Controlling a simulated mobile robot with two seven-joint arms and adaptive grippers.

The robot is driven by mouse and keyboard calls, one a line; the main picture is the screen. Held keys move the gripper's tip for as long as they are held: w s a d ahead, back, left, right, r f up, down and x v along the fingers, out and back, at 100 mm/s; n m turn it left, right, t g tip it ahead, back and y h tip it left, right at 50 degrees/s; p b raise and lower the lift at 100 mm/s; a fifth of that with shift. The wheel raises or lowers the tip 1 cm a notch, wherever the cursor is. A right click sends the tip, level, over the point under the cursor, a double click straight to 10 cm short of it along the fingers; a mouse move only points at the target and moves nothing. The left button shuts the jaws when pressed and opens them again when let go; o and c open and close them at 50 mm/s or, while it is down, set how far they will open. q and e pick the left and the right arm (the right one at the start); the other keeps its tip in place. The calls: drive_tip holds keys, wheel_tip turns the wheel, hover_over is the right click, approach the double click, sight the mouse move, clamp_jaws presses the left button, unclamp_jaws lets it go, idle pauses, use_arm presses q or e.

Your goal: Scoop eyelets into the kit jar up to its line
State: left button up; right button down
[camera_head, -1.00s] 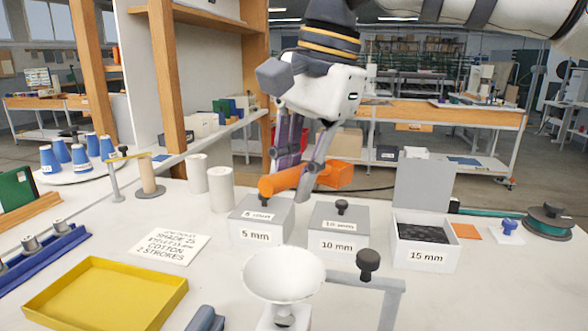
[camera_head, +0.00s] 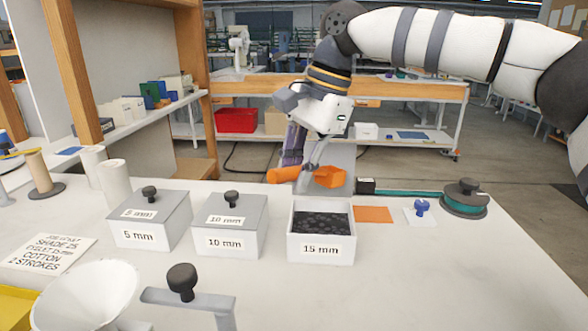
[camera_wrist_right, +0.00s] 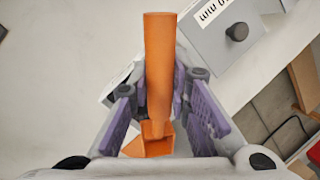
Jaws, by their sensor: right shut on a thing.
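My right gripper (camera_head: 303,168) is shut on an orange scoop (camera_head: 285,175). In the head view the scoop shows just above the open 15 mm box (camera_head: 320,250), in front of its raised grey lid (camera_head: 342,158). Dark eyelets (camera_head: 322,223) lie in that box. In the right wrist view the scoop's handle (camera_wrist_right: 158,70) stands between the purple-padded fingers, with its hollow cup (camera_wrist_right: 150,140) below. I cannot see into the cup fully. A white funnel (camera_head: 85,290) is at the lower left; what stands beneath it is out of view. My left gripper is not in view.
Closed boxes marked 5 mm (camera_head: 150,225) and 10 mm (camera_head: 230,225) stand left of the 15 mm box. A grey bracket with a black knob (camera_head: 182,280) is at the front. An orange card (camera_head: 374,214) and a green-banded spool (camera_head: 464,200) lie right. The front right table is clear.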

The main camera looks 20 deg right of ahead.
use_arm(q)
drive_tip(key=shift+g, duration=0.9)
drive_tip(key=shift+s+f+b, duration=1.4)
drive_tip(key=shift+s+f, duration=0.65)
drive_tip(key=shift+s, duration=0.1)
use_arm(e)
drive_tip(key=shift+w+d+f+g+y, duration=0.1)
drive_tip(key=shift+d+f+g+y, duration=0.25)
drive_tip(key=shift+f, duration=1.15)
drive_tip(key=shift+w+d+f+g+y, duration=0.15)
drive_tip(key=shift+f+y, duration=0.45)
drive_tip(key=shift+f, duration=0.95)
drive_tip(key=shift+w+d+f+g+y, duration=0.15)
drive_tip(key=shift+f+y, duration=0.3)
drive_tip(key=shift+f, duration=1.05)
drive_tip(key=shift+s, duration=0.1)
